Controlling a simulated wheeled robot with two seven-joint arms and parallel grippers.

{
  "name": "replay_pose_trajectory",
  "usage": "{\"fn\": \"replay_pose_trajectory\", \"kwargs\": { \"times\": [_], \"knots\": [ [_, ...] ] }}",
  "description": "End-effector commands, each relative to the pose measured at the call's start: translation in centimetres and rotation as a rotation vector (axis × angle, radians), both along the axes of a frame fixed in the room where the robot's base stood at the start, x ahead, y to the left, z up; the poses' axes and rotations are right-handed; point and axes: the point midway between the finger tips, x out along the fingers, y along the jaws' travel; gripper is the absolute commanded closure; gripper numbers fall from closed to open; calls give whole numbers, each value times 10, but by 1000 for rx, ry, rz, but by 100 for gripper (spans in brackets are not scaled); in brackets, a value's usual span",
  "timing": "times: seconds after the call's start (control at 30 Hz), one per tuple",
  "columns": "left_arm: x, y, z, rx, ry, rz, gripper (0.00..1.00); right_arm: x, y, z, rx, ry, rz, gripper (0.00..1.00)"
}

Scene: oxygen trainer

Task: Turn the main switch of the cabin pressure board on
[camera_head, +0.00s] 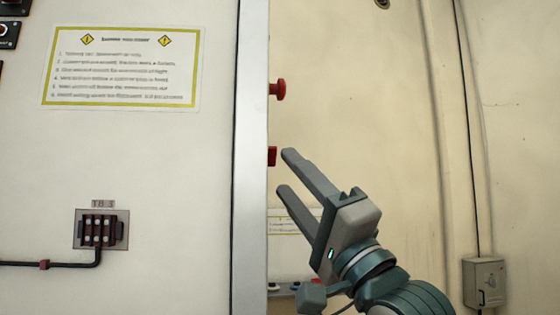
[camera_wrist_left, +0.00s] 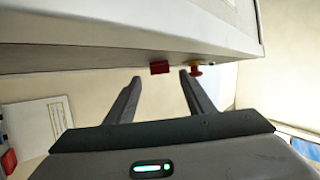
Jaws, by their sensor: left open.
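The cabin pressure board is likely the white cabinet (camera_head: 150,180) that fills the left of the head view. On its right side edge a red block-like part (camera_head: 272,156), perhaps the main switch, sticks out below a red mushroom button (camera_head: 279,89). The wrist view shows the red block (camera_wrist_left: 160,68) and the button with a yellow base (camera_wrist_left: 196,71). My left gripper (camera_head: 283,171) is open and empty. Its fingertips (camera_wrist_left: 160,77) point at the cabinet side, close to the red block, which shows between them. I cannot tell the block's setting. My right gripper is out of view.
A warning sign (camera_head: 122,68) and a terminal block (camera_head: 101,229) with a cable are on the cabinet front. A grey box (camera_head: 484,282) hangs on the wall at the right. The wall area right of the cabinet is mostly clear.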

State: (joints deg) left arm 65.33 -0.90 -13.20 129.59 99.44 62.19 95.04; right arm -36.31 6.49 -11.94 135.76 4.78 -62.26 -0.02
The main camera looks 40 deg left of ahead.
Motion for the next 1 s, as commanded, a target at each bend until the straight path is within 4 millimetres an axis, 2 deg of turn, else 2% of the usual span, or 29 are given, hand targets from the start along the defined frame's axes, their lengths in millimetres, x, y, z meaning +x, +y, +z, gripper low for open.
{"fn": "replay_pose_trajectory", "kwargs": {
  "times": [0.1, 0.3, 0.7, 0.73, 0.9, 1.0],
  "knots": [
    [1, 15, 14, 1, -2, 2, 52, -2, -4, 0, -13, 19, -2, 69],
    [4, 29, 25, 0, 0, 1, 52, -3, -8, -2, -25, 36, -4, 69],
    [5, 33, 28, 0, -1, -1, 52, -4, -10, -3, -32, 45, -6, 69],
    [5, 33, 28, 0, -1, -1, 54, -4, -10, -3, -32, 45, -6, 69],
    [5, 33, 28, 0, -1, -1, 93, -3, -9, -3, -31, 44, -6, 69],
    [5, 33, 28, -1, 0, -1, 93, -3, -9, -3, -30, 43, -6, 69]
  ]
}}
